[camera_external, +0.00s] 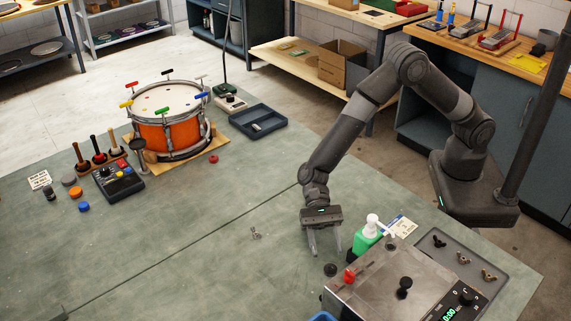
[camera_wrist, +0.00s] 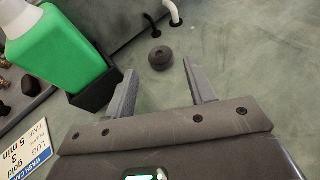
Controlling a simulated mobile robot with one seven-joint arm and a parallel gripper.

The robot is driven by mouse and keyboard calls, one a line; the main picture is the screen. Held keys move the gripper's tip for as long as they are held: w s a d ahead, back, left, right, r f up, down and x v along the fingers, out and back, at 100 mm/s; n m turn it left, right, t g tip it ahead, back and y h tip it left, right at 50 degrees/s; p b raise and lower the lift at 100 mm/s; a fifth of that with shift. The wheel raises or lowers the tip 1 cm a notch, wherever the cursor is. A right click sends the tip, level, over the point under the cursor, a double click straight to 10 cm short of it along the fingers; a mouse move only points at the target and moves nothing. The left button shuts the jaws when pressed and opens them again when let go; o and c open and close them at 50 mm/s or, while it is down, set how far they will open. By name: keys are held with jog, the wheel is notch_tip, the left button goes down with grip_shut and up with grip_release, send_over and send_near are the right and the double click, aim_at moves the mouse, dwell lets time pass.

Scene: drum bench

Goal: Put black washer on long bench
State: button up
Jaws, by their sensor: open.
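A small dark round piece with a dimple in its top, which looks like the black washer (camera_external: 330,269), lies on the green bench top (camera_external: 205,235) beside the metal machine. In the wrist view the dark round piece (camera_wrist: 160,58) lies just beyond my fingertips, roughly midway between them. My gripper (camera_external: 325,248) points down close to it, fingers spread and empty. It also shows open in the wrist view (camera_wrist: 159,72). Whether the green bench is the long bench I cannot tell; a wooden-topped bench (camera_external: 480,45) stands at the back right.
A green pump bottle (camera_external: 364,240) stands close right of my gripper. The metal machine (camera_external: 385,285) with knobs and a tray of wing nuts (camera_external: 437,241) is at the front right. An orange drum (camera_external: 170,131) stands at the back left. The middle of the green top is mostly clear.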

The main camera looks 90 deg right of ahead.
jog(key=v, duration=0.8)
jog(key=shift+d, duration=0.1)
